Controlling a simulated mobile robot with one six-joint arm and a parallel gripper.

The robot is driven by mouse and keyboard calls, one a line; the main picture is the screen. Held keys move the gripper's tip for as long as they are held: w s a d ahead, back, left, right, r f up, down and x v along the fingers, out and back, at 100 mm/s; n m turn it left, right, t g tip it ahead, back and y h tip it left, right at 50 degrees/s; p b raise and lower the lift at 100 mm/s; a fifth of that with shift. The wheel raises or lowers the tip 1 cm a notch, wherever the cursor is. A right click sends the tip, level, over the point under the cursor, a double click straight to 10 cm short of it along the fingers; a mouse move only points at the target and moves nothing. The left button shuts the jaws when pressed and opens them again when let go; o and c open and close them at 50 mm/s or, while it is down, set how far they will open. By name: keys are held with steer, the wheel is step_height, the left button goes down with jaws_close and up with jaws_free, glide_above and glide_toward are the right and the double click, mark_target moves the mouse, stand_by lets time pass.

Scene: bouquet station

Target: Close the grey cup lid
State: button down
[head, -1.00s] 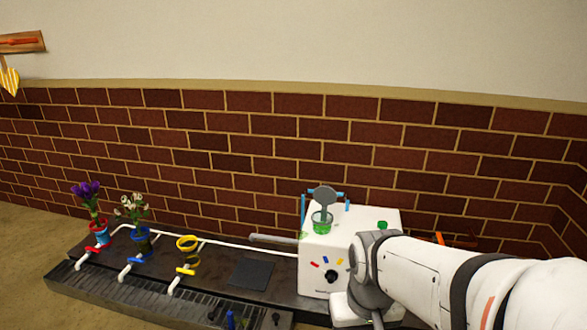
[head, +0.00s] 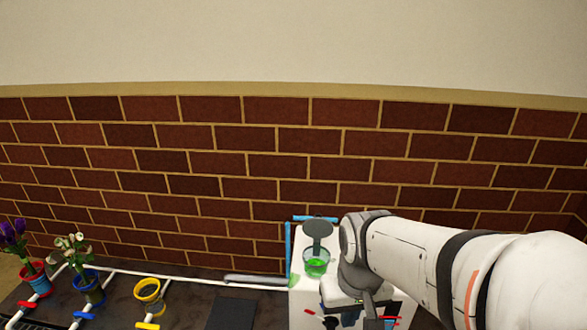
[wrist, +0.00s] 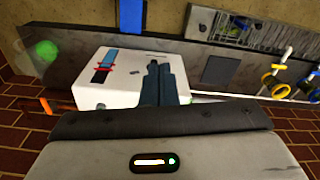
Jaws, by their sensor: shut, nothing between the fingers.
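The grey cup lid (head: 316,229) is a round disc standing open and raised behind a clear cup (head: 316,262) with green contents. The cup sits on top of a white box (head: 299,272). My gripper (head: 372,307) is just right of the cup in the head view, apart from the lid; its fingertips are hard to make out there. In the wrist view my gripper (wrist: 159,68) is shut and empty, its dark fingers over the white box (wrist: 118,72). I cannot make out the cup or lid in the wrist view.
A blue frame (head: 290,240) stands behind the cup. To the left are a yellow ring holder (head: 148,291), a blue pot (head: 89,287) and a red pot (head: 33,275) with flowers. A dark square pad (head: 231,314) lies left of the box. A brick wall (head: 200,165) closes the back.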

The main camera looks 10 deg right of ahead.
steer(key=shift+w+d, duration=0.15)
steer(key=shift+d, duration=0.05)
step_height(320, 180, up, 12)
steer(key=m+p, duration=0.2)
steer(key=p, duration=1.3)
glide_above(318, 224)
steer(key=s+d, duration=0.1)
steer(key=d, duration=0.1)
steer(key=w+f+m+g+p, duration=0.1)
steer(key=w+f+p, duration=0.35)
steer(key=w, duration=0.55)
steer(key=s+f+b, duration=0.2)
steer(key=s+f, duration=0.2)
steer(key=f, duration=0.6)
steer(key=shift+a+f, duration=0.3)
